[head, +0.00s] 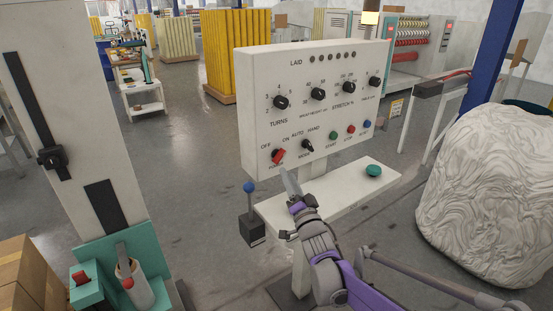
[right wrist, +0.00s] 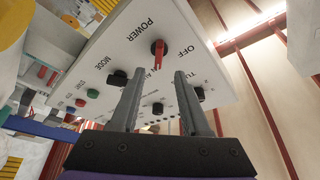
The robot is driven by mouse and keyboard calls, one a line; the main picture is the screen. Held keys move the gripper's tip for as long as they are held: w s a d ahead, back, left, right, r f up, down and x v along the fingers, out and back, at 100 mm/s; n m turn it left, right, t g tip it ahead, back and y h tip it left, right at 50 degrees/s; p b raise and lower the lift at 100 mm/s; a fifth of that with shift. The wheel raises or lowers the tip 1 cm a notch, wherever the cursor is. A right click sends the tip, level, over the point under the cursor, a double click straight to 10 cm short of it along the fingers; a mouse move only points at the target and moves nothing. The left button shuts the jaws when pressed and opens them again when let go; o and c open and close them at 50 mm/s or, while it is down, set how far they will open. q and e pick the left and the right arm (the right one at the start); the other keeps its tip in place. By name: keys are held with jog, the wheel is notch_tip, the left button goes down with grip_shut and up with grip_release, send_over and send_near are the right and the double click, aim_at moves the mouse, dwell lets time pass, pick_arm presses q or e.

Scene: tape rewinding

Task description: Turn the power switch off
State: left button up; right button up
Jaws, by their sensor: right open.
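The control panel (head: 312,105) is a white upright box with several knobs and buttons. Its red power switch (head: 278,156) is a knob at the panel's lower left, under the OFF and ON labels. I cannot tell clearly which label it points at. My right gripper (head: 291,183) is just below and in front of the switch. In the right wrist view the right gripper (right wrist: 154,78) is open and empty, with the red power switch (right wrist: 159,48) ahead, beyond and between the fingertips, apart from them. My left gripper is not in view.
The black mode knob (head: 307,146) is close beside the switch. A blue-balled lever (head: 249,188) stands left of my gripper. A white shelf (head: 345,200) with a green button (head: 374,170) juts out below the panel. A large wrapped bundle (head: 490,190) stands at right.

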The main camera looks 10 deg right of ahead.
aim_at(281, 159)
jog(key=x, duration=0.8)
jog(key=shift+w+f+p, duration=0.1)
jog(key=shift+p, duration=0.2)
jog(key=shift+c, duration=0.2)
grip_shut()
